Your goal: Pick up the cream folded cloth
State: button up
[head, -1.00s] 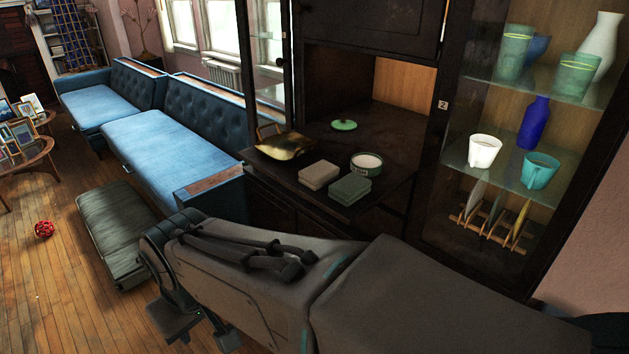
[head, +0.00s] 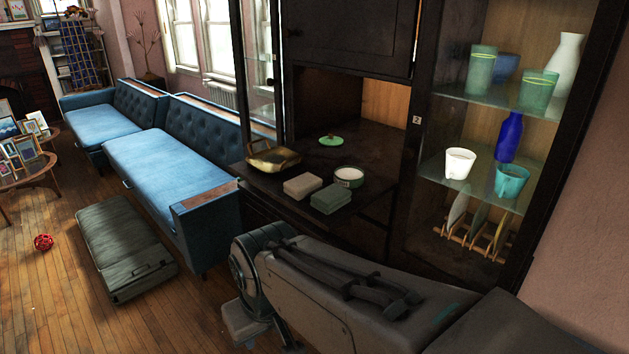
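The cream folded cloth (head: 302,186) lies flat on the dark cabinet's open counter (head: 375,205), near its front edge. A green folded cloth (head: 330,200) lies close beside it, to the right and nearer to me. My arm reaches across the lower right, in front of and below the counter, well apart from the cloth. I cannot make out my gripper's fingers in the head view.
A brass pan (head: 273,158), a white and green round tin (head: 348,177) and a green lid (head: 331,140) share the counter. Glass shelves at right hold cups (head: 459,163) and vases (head: 509,137).

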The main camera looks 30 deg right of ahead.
aim_at(299, 187)
jog(key=z, duration=0.8)
jog(key=i, duration=0.3)
jog(key=z, duration=0.05)
